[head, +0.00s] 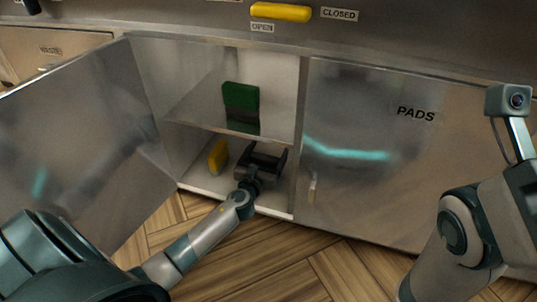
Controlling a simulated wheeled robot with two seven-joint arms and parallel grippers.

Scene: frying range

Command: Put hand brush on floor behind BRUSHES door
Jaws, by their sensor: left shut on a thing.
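The cabinet (217,187) in the middle stands open, with an upper shelf (190,118) and a low white floor. My left gripper (266,152) is inside the lower compartment, close above that floor. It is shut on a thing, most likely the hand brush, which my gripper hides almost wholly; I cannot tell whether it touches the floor. A yellow item (218,156) stands in the lower compartment, left of my gripper. The open door (85,150) swings out at the left; no label shows on its visible face. My right gripper is out of view.
A green item with a dark lower part (240,96) stands on the upper shelf. The closed PADS door (370,150) adjoins at the right. A yellow handle (280,12) sits above, between OPEN and CLOSED labels. My right arm is at the right edge.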

